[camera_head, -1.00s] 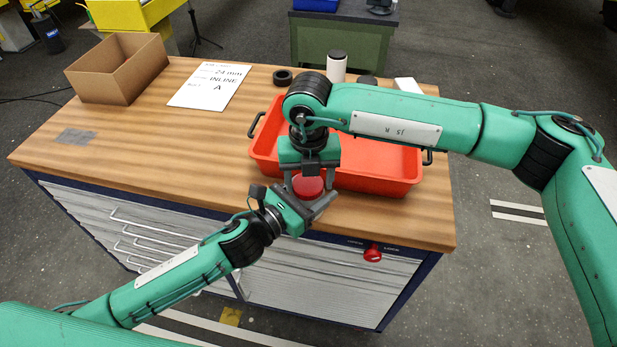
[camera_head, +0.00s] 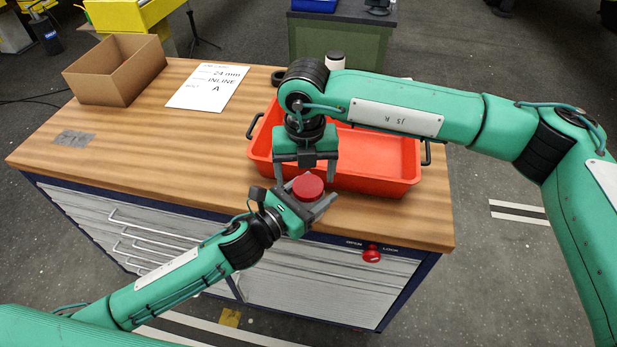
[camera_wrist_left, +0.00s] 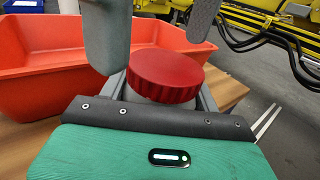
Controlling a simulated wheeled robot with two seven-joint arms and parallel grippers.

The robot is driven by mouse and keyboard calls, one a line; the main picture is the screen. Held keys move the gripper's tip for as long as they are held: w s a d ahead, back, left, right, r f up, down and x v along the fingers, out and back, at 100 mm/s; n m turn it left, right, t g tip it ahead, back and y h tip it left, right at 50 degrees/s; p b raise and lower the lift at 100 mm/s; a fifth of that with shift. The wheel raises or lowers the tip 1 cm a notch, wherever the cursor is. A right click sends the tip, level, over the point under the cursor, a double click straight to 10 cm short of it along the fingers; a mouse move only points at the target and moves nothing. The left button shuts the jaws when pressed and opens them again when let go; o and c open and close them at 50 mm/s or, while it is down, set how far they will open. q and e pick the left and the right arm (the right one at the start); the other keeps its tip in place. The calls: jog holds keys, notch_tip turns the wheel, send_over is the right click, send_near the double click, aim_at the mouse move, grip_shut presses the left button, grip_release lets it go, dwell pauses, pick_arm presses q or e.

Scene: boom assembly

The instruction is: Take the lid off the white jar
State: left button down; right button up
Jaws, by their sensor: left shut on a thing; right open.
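The jar's ribbed red lid (camera_head: 308,187) sits on top of a pale jar body, which shows only as a sliver under the lid (camera_wrist_left: 166,79) in the left wrist view. My left gripper (camera_head: 316,206) is shut on the white jar and holds it upright near the table's front edge. My right gripper (camera_head: 306,174) points down just above and behind the lid, open and empty. Its two grey fingers (camera_wrist_left: 155,30) show apart from each other in the left wrist view, above the lid. Most of the jar body is hidden by the left gripper and the lid.
A red tray (camera_head: 375,184) lies right behind the grippers, partly hidden by my right arm. A cardboard box (camera_head: 115,80), a printed sheet (camera_head: 208,87) and a white dark-topped cylinder (camera_head: 335,61) stand farther back. The table's left middle (camera_head: 165,135) is clear.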

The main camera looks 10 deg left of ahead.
aim_at(308, 206)
notch_tip(308, 206, up, 2)
jog(key=shift+r, duration=0.2)
jog(key=shift+c, duration=0.3)
notch_tip(308, 206, up, 3)
jog(key=m, duration=0.3)
jog(key=shift+d+f, duration=0.1)
jog(key=shift+f, duration=0.05)
jog(key=shift+m, duration=0.3)
notch_tip(308, 206, down, 8)
jog(key=shift+r, duration=0.15)
jog(key=shift+d, duration=0.1)
jog(key=shift+c, duration=0.3)
jog(key=c, duration=1)
jog(key=shift+w+n, duration=0.1)
jog(key=shift+n, duration=1.7)
